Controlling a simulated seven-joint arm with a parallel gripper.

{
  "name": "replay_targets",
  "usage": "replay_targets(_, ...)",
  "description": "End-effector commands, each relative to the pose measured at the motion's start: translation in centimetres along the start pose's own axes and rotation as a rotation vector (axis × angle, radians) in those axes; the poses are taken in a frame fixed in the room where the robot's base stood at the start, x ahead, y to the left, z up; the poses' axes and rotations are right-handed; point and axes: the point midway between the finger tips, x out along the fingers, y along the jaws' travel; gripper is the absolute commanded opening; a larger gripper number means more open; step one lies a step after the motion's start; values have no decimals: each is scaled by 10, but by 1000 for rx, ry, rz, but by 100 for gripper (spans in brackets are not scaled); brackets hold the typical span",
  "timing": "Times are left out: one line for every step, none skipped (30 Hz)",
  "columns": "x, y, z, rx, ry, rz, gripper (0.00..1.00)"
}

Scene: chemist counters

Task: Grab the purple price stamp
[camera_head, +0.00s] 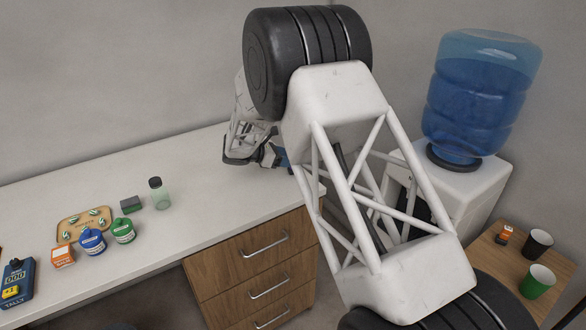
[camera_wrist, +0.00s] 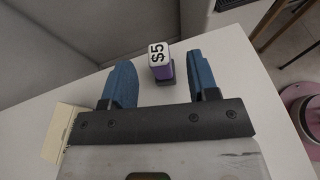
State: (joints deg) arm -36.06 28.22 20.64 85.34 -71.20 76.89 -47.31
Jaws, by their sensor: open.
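The purple price stamp (camera_wrist: 162,70) stands on the white counter in the wrist view, its white face marked "$5" in black. It lies between and slightly beyond the blue fingertips of my gripper (camera_wrist: 163,82), with clear space on both sides. My gripper is open and empty. In the head view my gripper (camera_head: 272,158) is low over the right end of the white counter (camera_head: 215,185), and its fingers are mostly behind my arm. I cannot make out the stamp in the head view.
A cream box (camera_wrist: 62,132) sits left of my gripper in the wrist view. A grey-green block (camera_head: 131,204) and a capped jar (camera_head: 159,194) stand further left on the counter. A water cooler (camera_head: 475,190) is at right.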

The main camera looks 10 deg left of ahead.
Motion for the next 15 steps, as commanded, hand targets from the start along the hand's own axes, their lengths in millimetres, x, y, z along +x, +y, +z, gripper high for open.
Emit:
replay_targets(3,0,0,0,0,-1,54)
replay_targets(4,0,0,0,0,0,54)
replay_targets(4,0,0,0,0,0,54)
replay_targets(4,0,0,0,0,0,54)
replay_targets(4,0,0,0,0,0,54)
replay_targets(4,0,0,0,0,0,54)
replay_targets(4,0,0,0,0,0,54)
replay_targets(4,0,0,0,0,0,54)
replay_targets(4,0,0,0,0,0,54)
replay_targets(4,0,0,0,0,0,54)
replay_targets(4,0,0,0,0,0,54)
replay_targets(4,0,0,0,-1,0,54)
replay_targets(5,0,0,0,-1,0,54)
replay_targets(7,0,0,0,-1,0,54)
replay_targets(9,0,0,0,-1,-1,54)
